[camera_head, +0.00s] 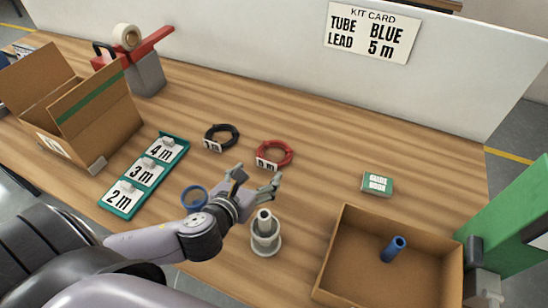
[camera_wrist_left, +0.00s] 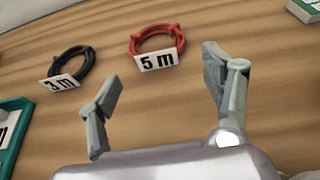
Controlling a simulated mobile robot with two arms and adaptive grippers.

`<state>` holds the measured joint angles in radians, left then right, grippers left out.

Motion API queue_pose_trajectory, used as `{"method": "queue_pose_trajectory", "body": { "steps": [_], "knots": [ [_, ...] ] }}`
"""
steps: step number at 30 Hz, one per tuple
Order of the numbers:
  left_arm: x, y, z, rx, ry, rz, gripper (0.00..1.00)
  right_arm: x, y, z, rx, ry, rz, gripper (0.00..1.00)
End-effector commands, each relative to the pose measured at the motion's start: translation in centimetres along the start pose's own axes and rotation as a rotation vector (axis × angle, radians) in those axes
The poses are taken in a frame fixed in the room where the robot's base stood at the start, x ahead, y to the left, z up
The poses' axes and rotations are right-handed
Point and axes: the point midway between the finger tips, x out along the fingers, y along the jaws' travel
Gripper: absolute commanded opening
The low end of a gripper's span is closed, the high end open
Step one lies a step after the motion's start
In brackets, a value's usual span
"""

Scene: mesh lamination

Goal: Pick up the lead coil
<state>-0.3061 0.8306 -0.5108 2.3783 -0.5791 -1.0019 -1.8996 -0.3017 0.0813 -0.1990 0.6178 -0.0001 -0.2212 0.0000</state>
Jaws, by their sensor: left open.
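The kit card (camera_head: 370,32) reads tube blue, lead 5 m. A red coil (camera_head: 290,153) with a white 5 m tag (camera_head: 266,163) lies on the table; it also shows in the left wrist view (camera_wrist_left: 134,43). A black coil (camera_head: 236,134) lies left of it, and its tag reads 3 m in the left wrist view (camera_wrist_left: 62,84). My left gripper (camera_head: 256,178) is open and empty, just short of the red coil. In the left wrist view its fingers (camera_wrist_left: 162,68) stand apart with the red coil ahead between them, not touched. My right gripper is not in view.
A grey holder (camera_head: 266,243) stands close to my left gripper, and a blue ring (camera_head: 186,203) lies beside the wrist. An open box (camera_head: 345,240) holds a blue tube (camera_head: 393,249). A green guide book (camera_head: 377,184) lies right. Teal length plates (camera_head: 122,199) lie left.

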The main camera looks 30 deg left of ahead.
Motion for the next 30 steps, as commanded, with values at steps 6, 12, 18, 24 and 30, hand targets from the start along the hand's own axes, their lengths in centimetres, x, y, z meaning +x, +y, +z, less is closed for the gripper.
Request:
{"method": "queue_pose_trajectory", "body": {
  "steps": [6,12,18,24,30],
  "knots": [
    [2.4,0.2,0.0,-0.001,-0.001,0.001,0.73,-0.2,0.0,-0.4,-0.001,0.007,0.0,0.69],
    [5.4,0.7,-0.4,-0.002,-0.002,0.001,0.73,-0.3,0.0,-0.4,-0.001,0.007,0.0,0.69],
    [6.7,0.7,-0.5,0.001,0.0,-0.001,0.73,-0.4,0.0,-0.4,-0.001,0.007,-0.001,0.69],
    [6.7,0.7,-0.5,0.001,0.0,-0.001,0.72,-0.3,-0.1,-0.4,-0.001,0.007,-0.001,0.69],
    [6.7,0.7,-0.5,0.001,0.0,-0.001,0.59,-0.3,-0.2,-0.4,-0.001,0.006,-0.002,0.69]
  ]
}}
